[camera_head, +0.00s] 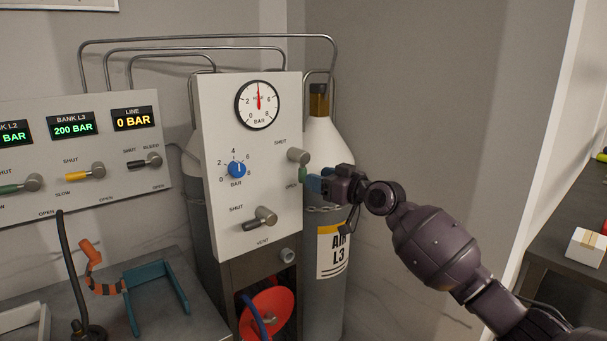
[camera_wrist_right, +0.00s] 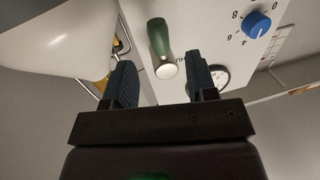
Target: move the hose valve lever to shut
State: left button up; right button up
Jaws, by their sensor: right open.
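The hose valve lever is a green handle (camera_head: 303,174) on a grey round hub (camera_head: 298,155) at the right edge of the white panel. It hangs down toward the OPEN label, with SHUT printed above left. My right gripper (camera_head: 314,182) is at the lever from the right and hides part of it. In the right wrist view the green handle (camera_wrist_right: 159,36) and its pale end (camera_wrist_right: 167,70) show in the gap between the two spread fingers (camera_wrist_right: 161,76). No finger visibly presses on it; I cannot tell how deep it sits. My left gripper is out of view.
The panel (camera_head: 225,110) also carries a gauge (camera_head: 257,105), a blue knob (camera_head: 236,169) and a vent lever (camera_head: 262,219). A gas cylinder (camera_head: 325,160) stands close behind the gripper. A valve panel (camera_head: 110,185) is at left. Free room lies right of the cylinder.

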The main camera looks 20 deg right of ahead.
aim_at(303, 173)
jog(key=shift+x, duration=3)
jog(key=shift+c, duration=0.5)
jog(key=c, duration=0.8)
